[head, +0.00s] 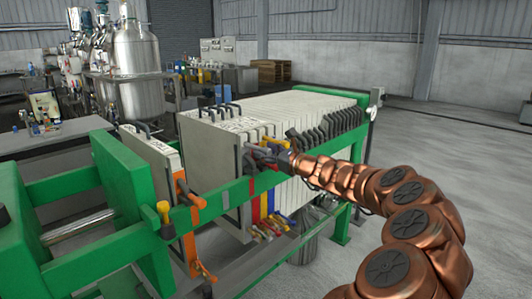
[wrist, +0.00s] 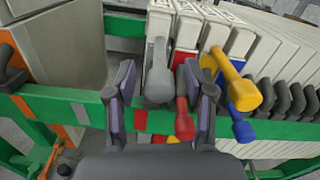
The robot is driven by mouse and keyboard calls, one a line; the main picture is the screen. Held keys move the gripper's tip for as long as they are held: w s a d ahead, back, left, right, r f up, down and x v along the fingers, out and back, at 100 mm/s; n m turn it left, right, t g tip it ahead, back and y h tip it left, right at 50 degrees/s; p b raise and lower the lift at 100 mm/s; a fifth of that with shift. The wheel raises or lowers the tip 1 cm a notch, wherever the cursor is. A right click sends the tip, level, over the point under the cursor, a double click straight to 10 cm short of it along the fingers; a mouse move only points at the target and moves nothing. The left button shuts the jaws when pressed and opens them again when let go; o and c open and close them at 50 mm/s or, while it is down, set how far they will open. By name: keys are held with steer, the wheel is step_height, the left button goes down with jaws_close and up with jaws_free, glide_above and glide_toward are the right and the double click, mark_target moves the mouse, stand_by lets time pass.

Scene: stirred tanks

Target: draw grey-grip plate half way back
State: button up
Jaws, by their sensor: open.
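The grey grip (wrist: 158,78) sticks out from the side of a pale filter plate (wrist: 160,25) in the wrist view. My gripper (wrist: 158,70) is open, with one dark finger on each side of the grey grip. No firm contact shows. A red grip (wrist: 182,122) sits just right of the grey one, close to my right finger. In the head view my gripper (head: 270,158) is at the near side of the plate pack (head: 205,150), over the green rail. The grey grip is hard to make out there.
Plates with yellow (wrist: 245,93) and blue (wrist: 242,126) grips stand right of the red one, followed by several black grips (wrist: 285,98). The green rail (wrist: 65,108) runs below. A separate plate with an orange edge (head: 180,190) stands left, across a gap.

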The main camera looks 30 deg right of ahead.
steer(key=shift+c, duration=0.2)
jaws_close()
stand_by(0.5)
